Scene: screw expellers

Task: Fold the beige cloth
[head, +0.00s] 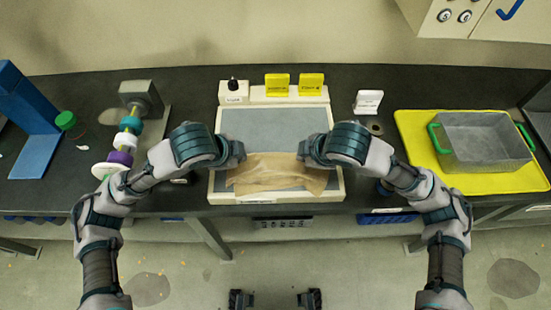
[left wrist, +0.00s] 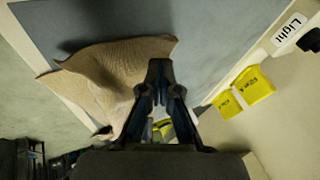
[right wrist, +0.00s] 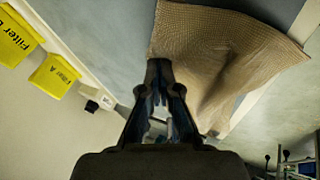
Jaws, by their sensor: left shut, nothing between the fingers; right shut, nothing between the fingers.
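The beige cloth (head: 275,174) lies rumpled on the front part of the grey panel (head: 272,124) in its white frame. It looks bunched, with part of it near the frame's front edge. My left gripper (head: 238,152) is at the cloth's left back corner, shut and empty. In the left wrist view its fingertips (left wrist: 160,68) are beside the edge of the cloth (left wrist: 122,75). My right gripper (head: 306,152) is at the right back corner, shut and empty. In the right wrist view its fingertips (right wrist: 159,68) are beside the cloth (right wrist: 220,55). I cannot tell whether either touches it.
Yellow blocks (head: 277,84) and a black knob (head: 234,86) stand along the frame's back. A grey bin with green handles (head: 485,142) sits on a yellow mat (head: 408,123) at right. A spindle with coloured discs (head: 124,142) and a blue stand (head: 38,155) are at left.

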